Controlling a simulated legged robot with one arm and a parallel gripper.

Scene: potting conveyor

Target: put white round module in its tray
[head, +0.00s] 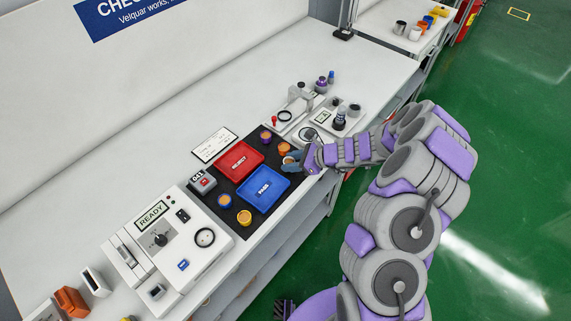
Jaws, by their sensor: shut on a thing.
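My gripper (291,157) is low over the right edge of the black mat, by the top right corner of the blue PASS tray (279,204). It is shut on a small round module (288,161) that looks pale with some orange; the fingers hide much of it, and I cannot tell if it touches the mat. The red REJECT tray (228,174) lies left of the gripper, next to the blue tray. Both trays look empty apart from their lettering.
Orange-topped modules stand on the mat (217,191), one (284,148) close beside my gripper. A counter (202,182), a label card (214,145) and a READY tester (168,238) lie left. A press fixture (299,98) stands behind.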

